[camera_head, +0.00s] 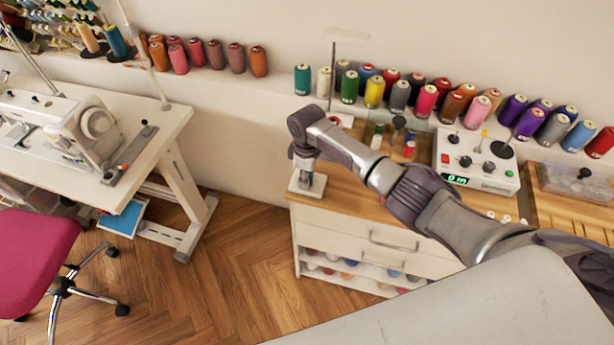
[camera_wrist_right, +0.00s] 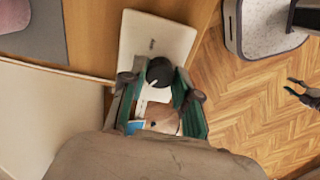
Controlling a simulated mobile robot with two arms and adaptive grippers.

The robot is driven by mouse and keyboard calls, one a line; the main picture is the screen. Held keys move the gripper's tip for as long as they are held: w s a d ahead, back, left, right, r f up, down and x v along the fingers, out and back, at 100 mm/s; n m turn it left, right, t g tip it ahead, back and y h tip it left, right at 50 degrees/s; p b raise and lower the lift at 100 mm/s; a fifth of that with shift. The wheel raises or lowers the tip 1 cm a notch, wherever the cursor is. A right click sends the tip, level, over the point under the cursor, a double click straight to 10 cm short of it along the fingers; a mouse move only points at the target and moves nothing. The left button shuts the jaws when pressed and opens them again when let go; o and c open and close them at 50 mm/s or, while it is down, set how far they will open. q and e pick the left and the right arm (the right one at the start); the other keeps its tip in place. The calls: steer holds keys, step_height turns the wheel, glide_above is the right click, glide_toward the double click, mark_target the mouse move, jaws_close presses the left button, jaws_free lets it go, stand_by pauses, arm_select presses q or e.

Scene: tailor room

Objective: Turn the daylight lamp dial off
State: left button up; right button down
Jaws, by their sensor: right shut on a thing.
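The dial (camera_wrist_right: 158,72) is a round black knob with a white pointer line, on a flat white plate (camera_wrist_right: 163,33) in the right wrist view. In the head view the white plate (camera_head: 296,184) lies at the front left corner of the wooden-topped cabinet. My right gripper (camera_head: 306,180) points down over this plate and hides the dial there. In the right wrist view the fingers of my right gripper (camera_wrist_right: 160,84) are on both sides of the dial, shut on it. My left gripper is not in view.
A white control box with a green display (camera_head: 478,162) stands further right on the cabinet top (camera_head: 350,184). Many thread spools line the wall ledge. A sewing table (camera_head: 150,128) and pink chair (camera_head: 35,245) stand left. Wooden floor (camera_head: 240,240) lies open between table and cabinet.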

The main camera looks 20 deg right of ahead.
steer(key=c, duration=0.8)
jaws_free()
steer(key=shift+c, duration=0.2)
step_height(320, 180, up, 12)
